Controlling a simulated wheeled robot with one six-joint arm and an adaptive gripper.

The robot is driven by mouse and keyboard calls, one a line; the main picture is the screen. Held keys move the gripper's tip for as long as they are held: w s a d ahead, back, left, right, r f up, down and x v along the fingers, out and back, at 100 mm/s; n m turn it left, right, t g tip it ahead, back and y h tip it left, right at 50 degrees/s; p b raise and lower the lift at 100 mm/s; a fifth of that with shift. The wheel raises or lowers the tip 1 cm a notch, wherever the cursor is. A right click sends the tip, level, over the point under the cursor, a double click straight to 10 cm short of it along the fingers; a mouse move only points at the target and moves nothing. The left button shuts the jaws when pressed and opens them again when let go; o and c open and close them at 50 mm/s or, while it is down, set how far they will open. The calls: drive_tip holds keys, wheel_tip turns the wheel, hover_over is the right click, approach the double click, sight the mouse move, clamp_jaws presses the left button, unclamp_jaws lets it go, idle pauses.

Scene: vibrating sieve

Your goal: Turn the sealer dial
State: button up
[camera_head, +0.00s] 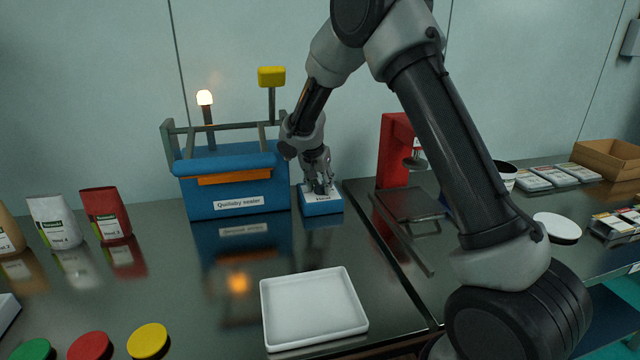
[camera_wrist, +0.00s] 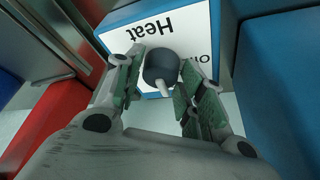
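The sealer dial (camera_wrist: 161,66) is a dark round knob with a pale pointer, on a small blue box with a white "Heat" label (camera_wrist: 122,38). In the head view this box (camera_head: 322,207) stands just right of the blue Quillaby sealer (camera_head: 236,211). My gripper (camera_wrist: 162,76) is over the box, its fingers on either side of the dial. The fingers look open, with the dial between them and little room at each side; whether they touch it is hard to tell. In the head view my gripper (camera_head: 320,188) hides the dial.
A lit lamp (camera_head: 204,98) and a yellow paddle (camera_head: 271,77) rise behind the sealer. A red press (camera_head: 394,150) stands to the right. A white tray (camera_head: 313,308) lies in front, with bags (camera_head: 105,213) and coloured discs at the left.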

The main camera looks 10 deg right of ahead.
sight(320, 184)
drive_tip(key=shift+o, duration=0.9)
drive_tip(key=v, duration=0.4)
drive_tip(key=shift+a+r, duration=0.1)
drive_tip(key=shift+r, duration=0.2)
drive_tip(key=s+a, duration=0.7)
drive_tip(key=s, duration=0.3)
drive_tip(key=shift+d+r, duration=0.1)
drive_tip(key=shift+r, duration=0.05)
